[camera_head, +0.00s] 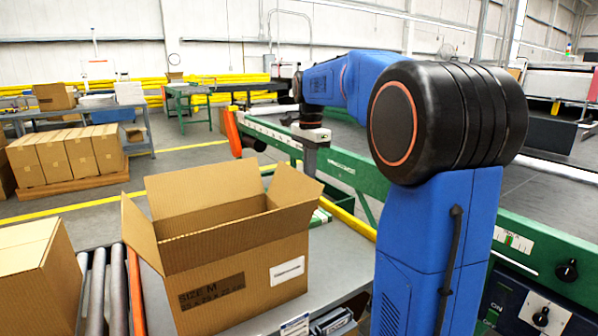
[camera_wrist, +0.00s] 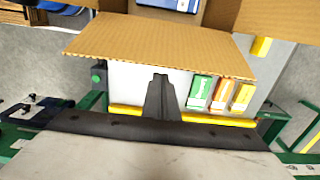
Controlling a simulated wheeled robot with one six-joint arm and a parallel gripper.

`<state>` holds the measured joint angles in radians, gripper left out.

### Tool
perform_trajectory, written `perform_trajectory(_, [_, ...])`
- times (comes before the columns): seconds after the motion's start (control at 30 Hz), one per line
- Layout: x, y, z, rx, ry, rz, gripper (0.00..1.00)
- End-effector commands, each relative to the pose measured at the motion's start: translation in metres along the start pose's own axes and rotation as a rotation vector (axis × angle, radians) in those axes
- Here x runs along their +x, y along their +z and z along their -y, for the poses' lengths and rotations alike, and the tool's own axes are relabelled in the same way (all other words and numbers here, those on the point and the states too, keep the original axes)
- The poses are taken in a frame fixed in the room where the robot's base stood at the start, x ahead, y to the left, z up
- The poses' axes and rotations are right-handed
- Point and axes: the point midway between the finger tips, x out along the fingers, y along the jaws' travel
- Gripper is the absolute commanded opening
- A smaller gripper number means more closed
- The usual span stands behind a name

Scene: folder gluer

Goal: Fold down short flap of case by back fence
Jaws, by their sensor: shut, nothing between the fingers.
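An open brown case (camera_head: 240,285) marked "SIZE M" stands on the grey table, its top flaps raised. The short flap (camera_head: 293,186) on the side by the back fence (camera_head: 345,174) leans outward. In the wrist view, a flap edge of the case (camera_wrist: 160,45) runs just above my fingertips. My gripper (camera_head: 309,160) is beyond the case, at the fence side, pointing down. In the wrist view my gripper (camera_wrist: 160,78) is shut and empty, close to the flap's edge. I cannot tell whether it touches the flap.
Another carton (camera_head: 30,275) stands left, beside rollers (camera_head: 98,290). A control panel (camera_head: 545,305) is at the lower right. Several cartons (camera_head: 70,155) stand behind on a pallet.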

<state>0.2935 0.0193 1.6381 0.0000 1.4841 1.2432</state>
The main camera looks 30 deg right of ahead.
Motion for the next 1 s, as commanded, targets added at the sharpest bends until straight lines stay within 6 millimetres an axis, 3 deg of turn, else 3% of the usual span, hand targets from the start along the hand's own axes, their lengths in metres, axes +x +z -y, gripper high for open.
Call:
perform_trajectory(0.43, [0.000,0.004,0.000,-0.001,0.000,0.000,0.00])
perform_trajectory(1.0, [0.000,0.059,0.000,-0.002,-0.001,0.000,0.00])
